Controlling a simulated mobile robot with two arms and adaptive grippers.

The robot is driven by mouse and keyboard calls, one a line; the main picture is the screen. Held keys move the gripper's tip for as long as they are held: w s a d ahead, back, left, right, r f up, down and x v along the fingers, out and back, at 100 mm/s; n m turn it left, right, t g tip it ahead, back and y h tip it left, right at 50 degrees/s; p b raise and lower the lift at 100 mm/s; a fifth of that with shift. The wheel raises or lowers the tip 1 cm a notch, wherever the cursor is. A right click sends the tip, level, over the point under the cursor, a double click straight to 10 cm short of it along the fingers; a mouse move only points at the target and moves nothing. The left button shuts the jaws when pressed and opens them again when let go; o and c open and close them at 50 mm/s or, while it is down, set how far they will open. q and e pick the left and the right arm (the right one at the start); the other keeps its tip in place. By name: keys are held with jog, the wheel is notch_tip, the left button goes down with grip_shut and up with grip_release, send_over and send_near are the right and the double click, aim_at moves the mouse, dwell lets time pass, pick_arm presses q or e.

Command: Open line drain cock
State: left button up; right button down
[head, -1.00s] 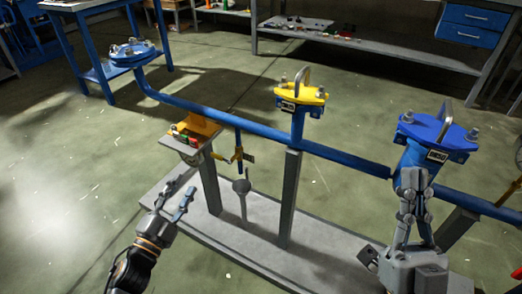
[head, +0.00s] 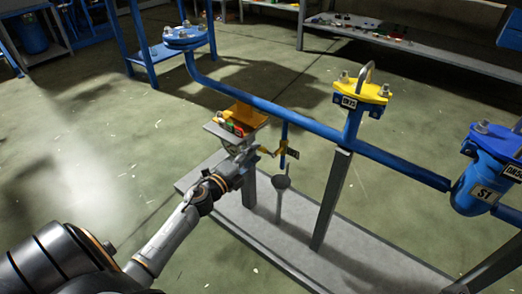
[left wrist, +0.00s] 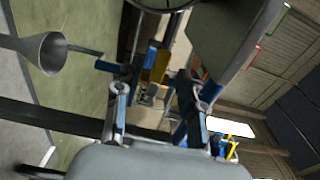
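The line drain cock (head: 284,144) is a short blue branch hanging under the blue pipe, with a small yellow lever (head: 266,151) and a tag. A grey funnel (head: 281,182) stands below it and also shows in the left wrist view (left wrist: 45,52). My left gripper (head: 243,160) is just left of the lever, beside the tray bracket, its tips partly hidden. In the left wrist view my left gripper (left wrist: 157,85) has its fingers apart. Yellow and blue parts show beyond the gap; I cannot tell whether they touch the fingers. My right gripper is not in view.
A small grey tray (head: 222,132) with coloured items and a yellow bracket sits close above my left gripper. The blue pipe (head: 300,118) carries a yellow-capped fitting (head: 362,90) and a blue strainer (head: 483,185). Grey posts rise from the grey base (head: 290,238).

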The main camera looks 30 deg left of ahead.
pick_arm(q)
jog(key=shift+w+d, duration=0.15)
jog(key=shift+w, duration=1.85)
jog(key=shift+c, duration=0.4)
grip_shut()
